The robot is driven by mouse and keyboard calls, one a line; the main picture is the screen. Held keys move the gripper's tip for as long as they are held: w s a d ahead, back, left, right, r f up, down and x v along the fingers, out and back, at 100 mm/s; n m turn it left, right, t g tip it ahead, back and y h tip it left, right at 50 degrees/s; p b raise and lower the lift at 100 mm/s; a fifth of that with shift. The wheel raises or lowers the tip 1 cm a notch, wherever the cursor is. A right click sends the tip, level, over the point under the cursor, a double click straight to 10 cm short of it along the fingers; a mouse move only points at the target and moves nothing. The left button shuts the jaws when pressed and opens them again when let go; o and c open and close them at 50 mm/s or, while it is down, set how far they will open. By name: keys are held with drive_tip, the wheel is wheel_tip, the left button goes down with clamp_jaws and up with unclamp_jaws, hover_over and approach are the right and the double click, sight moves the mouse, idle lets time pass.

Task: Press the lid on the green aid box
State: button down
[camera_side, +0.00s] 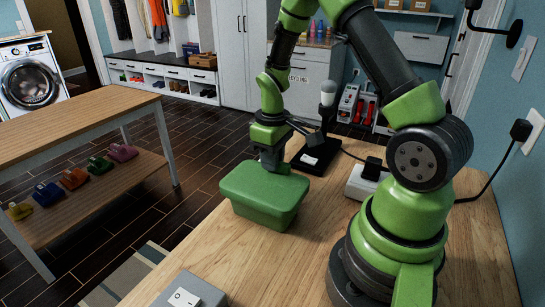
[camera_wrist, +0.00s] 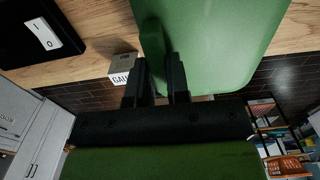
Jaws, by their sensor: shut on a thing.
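The green aid box (camera_side: 262,212) stands upright near the left edge of the wooden table. Its green lid (camera_side: 245,183) lies over the top; I cannot tell whether it is fully seated all round. My gripper (camera_side: 272,166) points down at the lid's far side. In the wrist view, my gripper's two dark fingers (camera_wrist: 160,72) are shut on a raised green part of the lid, with the lid's smooth top (camera_wrist: 225,40) beside them. The fingertips are partly hidden in the side view.
A black lamp-like stand (camera_side: 310,155) with a white switch is close behind the box. A white socket block (camera_side: 362,182) stands to the right. A grey switch box (camera_side: 188,292) sits at the front. A small box (camera_wrist: 122,68) marked "GAU" shows in the wrist view. Table wood right of the box is clear.

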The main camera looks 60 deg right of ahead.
drive_tip(key=shift+f, duration=0.85)
idle(1.8)
drive_tip(key=c, duration=0.5)
unclamp_jaws()
drive_tip(key=shift+r, duration=0.1)
drive_tip(key=shift+r, duration=3.95)
drive_tip(key=shift+c, duration=0.6)
clamp_jaws()
